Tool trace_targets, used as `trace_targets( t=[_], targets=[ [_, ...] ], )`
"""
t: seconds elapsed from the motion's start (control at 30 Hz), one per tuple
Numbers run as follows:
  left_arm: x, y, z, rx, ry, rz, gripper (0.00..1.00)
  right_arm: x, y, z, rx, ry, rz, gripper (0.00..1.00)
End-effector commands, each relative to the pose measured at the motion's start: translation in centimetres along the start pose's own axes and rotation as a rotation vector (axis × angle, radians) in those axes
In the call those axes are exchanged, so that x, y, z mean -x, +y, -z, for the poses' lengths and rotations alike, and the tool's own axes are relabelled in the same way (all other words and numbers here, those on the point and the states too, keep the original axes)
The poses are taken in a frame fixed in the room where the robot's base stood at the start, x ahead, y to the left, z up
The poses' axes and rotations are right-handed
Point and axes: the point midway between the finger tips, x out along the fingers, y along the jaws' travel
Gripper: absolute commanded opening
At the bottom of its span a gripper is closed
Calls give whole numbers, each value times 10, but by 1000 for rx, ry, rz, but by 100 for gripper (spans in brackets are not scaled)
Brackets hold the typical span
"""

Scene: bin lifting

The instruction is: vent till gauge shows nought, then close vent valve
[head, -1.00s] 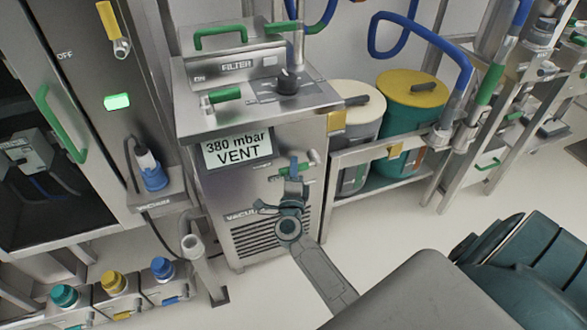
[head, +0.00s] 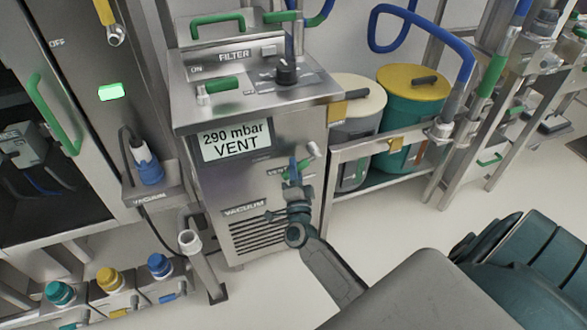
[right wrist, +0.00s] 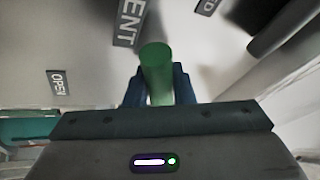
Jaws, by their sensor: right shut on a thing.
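The vacuum unit's display (head: 236,139) reads "290 mbar VENT". The vent valve's green handle (head: 303,164) is low on the front of the steel unit, partly hidden by my right gripper (head: 294,173). In the right wrist view, the green handle (right wrist: 156,70) stands between my two blue fingers, which are shut on it. An "OPEN" label (right wrist: 57,83) is at the left there, a cut-off "VENT" label (right wrist: 128,22) above the handle, and another label ending in "D" (right wrist: 207,5) at the top right. My left gripper is out of view.
The unit's top panel carries a black knob (head: 287,70) and another green handle (head: 220,86). A vacuum plug (head: 150,172) and a grey pipe (head: 190,243) are to the left. A white-lidded drum (head: 357,88) and a yellow-lidded drum (head: 413,78) stand right. Floor is clear in front.

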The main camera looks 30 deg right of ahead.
Motion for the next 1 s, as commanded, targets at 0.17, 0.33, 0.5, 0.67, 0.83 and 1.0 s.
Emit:
trace_targets(
  t=[0.17, 0.33, 0.5, 0.67, 0.83, 1.0],
  targets=[
    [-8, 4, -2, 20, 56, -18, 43, 4, 16, 1, 159, -37, 61, 0],
    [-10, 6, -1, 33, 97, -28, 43, 4, 27, 5, 304, -69, 121, 0],
    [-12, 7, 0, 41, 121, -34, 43, 4, 37, 11, 451, -100, 182, 0],
    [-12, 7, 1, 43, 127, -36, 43, 3, 46, 17, 589, -131, 239, 0],
    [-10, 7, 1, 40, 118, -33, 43, 2, 54, 25, 724, -160, 296, 0],
    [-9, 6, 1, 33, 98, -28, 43, 0, 59, 32, 839, -185, 344, 0]
  ],
)
